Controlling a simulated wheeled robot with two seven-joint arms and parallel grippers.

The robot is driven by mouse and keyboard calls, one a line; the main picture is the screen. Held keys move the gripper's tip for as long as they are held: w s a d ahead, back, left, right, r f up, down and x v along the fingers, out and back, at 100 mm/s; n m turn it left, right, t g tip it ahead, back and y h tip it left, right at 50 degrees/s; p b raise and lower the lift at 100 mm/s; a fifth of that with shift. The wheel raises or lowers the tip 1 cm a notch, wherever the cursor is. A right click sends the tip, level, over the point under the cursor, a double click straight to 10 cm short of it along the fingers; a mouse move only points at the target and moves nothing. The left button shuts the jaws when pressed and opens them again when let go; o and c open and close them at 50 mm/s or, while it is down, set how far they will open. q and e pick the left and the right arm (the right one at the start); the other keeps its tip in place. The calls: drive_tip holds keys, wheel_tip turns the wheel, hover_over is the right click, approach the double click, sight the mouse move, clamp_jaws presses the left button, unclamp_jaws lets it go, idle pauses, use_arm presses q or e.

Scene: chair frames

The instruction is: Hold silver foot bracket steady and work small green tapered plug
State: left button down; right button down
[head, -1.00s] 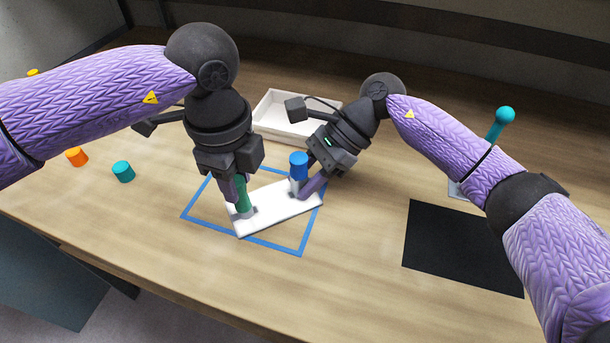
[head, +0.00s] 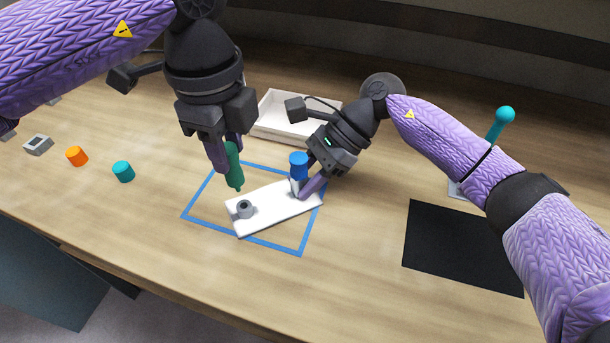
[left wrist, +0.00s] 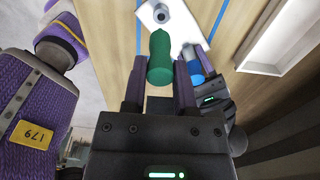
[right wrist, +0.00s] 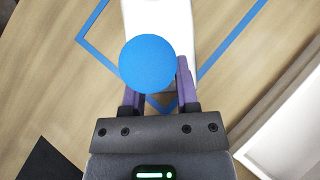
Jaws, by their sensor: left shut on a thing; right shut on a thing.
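The silver foot bracket (head: 272,210) is a pale, flat plate inside a blue tape outline. Its left end has an empty grey round socket (head: 245,208). A blue plug (head: 299,165) stands upright at its right end. My right gripper (head: 303,186) is shut at that end, around the part under the blue plug; the blue top (right wrist: 147,64) hides the exact grip in the right wrist view. My left gripper (head: 226,158) is shut on the small green tapered plug (head: 235,170), held tip down above and clear of the socket. The plug also shows in the left wrist view (left wrist: 160,60).
A white tray (head: 268,122) stands behind the bracket. A teal plug (head: 123,171), an orange plug (head: 76,156) and a grey block (head: 38,145) lie at left. A black mat (head: 463,247) and a teal-knobbed post (head: 505,115) are at right.

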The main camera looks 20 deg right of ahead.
drive_tip(key=shift+s+f, duration=0.1)
drive_tip(key=shift+f, duration=0.1)
drive_tip(key=shift+c, duration=1.4)
unclamp_jaws()
drive_tip(key=shift+r, duration=0.1)
use_arm(q)
drive_tip(key=s+a+r, duration=0.1)
drive_tip(key=a+r, duration=0.4)
drive_tip(key=r, duration=0.1)
drive_tip(key=shift+a, duration=0.4)
use_arm(e)
drive_tip(key=shift+r, duration=0.1)
drive_tip(key=v, duration=1.2)
